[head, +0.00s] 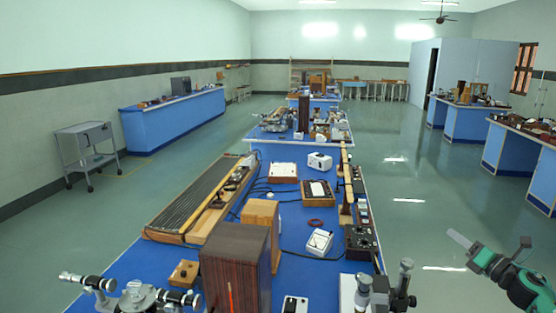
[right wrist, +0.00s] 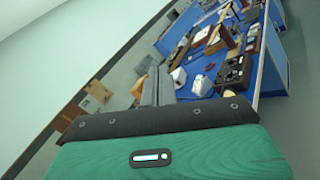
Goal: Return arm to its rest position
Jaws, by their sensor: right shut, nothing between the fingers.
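My right gripper (head: 459,238) is at the lower right of the head view, on a green and dark arm. It is out over the floor, to the right of the blue bench (head: 285,215) and apart from it. In the right wrist view its grey fingers (right wrist: 157,82) lie together, shut with nothing between them. The bench lies beyond the fingertips there, tilted in the picture. My left gripper is in neither view.
A spectrometer (head: 140,298) and a dark wooden box (head: 235,268) stand at the bench's near end. A black dial box (head: 360,242) sits by its right edge. More blue benches (head: 468,124) stand at the right. The floor aisle (head: 410,205) between is clear.

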